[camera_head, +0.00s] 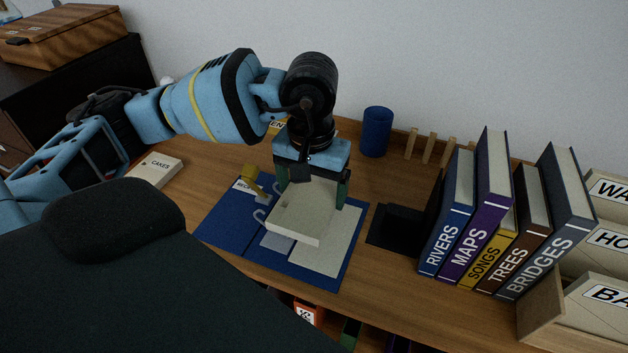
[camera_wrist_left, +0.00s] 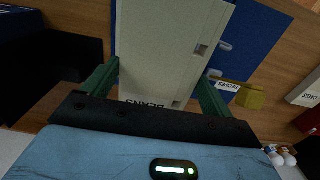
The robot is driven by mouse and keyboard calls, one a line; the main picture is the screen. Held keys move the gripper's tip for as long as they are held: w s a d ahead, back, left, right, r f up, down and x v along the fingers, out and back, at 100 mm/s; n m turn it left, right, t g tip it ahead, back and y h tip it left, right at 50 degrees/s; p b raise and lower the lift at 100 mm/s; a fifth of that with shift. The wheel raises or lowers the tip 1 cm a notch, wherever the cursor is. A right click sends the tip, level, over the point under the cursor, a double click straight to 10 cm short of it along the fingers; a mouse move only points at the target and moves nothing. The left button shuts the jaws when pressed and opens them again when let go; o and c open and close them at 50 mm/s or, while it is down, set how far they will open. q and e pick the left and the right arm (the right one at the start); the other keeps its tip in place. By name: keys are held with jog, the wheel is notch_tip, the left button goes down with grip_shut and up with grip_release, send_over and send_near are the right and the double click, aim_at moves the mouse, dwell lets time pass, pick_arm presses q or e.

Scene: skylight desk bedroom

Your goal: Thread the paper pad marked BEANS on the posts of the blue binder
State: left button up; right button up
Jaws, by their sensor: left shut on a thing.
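My left gripper (camera_head: 311,187) is shut on a whitish paper pad (camera_head: 300,222), its green fingers on two opposite sides. The left wrist view shows the pad (camera_wrist_left: 165,45) with BEANS printed upside down near the gripper and two square holes along its right edge. The blue binder (camera_head: 223,233) lies open on the desk under the pad, with pale sheets on its right part. Its pale curved posts (camera_head: 260,215) show just left of the pad; in the left wrist view the posts (camera_wrist_left: 223,46) are beside the holes, not through them. My right gripper is not in view.
A yellow block (camera_head: 250,178) stands by a RECIPES label at the binder's far edge. A pad marked CAKES (camera_head: 158,170) lies left. A blue cup (camera_head: 376,132) stands behind. A dark stand (camera_head: 395,226) and upright books (camera_head: 465,225) are right of the binder.

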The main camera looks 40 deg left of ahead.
pick_arm(q)
jog(key=shift+f+b, duration=0.95)
jog(key=shift+f, duration=1)
jog(key=shift+f+b, duration=0.55)
jog(key=shift+f, duration=0.35)
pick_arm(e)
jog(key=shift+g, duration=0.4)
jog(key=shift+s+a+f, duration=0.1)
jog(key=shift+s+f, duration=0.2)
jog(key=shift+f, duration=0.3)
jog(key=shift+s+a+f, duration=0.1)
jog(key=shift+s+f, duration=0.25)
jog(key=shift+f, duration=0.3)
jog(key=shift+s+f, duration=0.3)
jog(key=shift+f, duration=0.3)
pick_arm(q)
jog(key=o, duration=1)
jog(key=shift+c, duration=0.2)
jog(key=shift+r, duration=0.1)
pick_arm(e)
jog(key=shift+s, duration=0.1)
pick_arm(q)
notch_tip(320, 180, up, 8)
jog(key=shift+f, duration=0.15)
